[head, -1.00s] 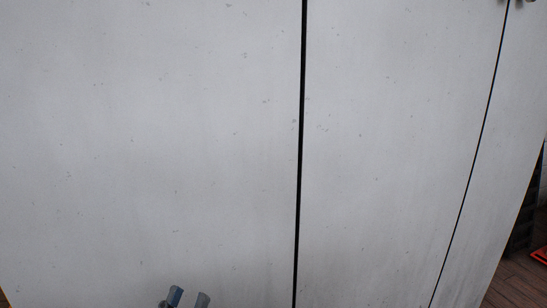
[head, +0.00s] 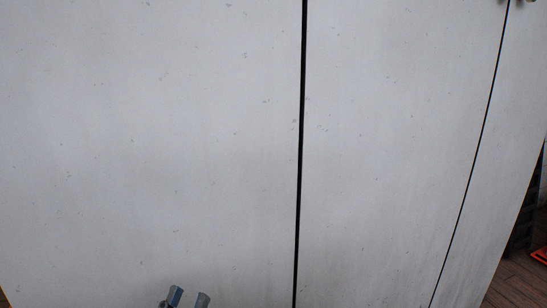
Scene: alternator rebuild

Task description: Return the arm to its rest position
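My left gripper (head: 188,298) shows only by its fingertips at the bottom edge of the head view, left of the middle. Two grey-blue finger parts stand a little apart with a gap between them, and nothing shows in the gap. The rest of the gripper and the arm are below the picture. My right gripper and arm are out of view.
A large pale, scuffed cabinet front (head: 150,140) fills most of the view, with dark vertical seams between its panels. A small metal fitting sits at the top right. Wooden floor (head: 517,284) and a red object (head: 540,256) show at the lower right.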

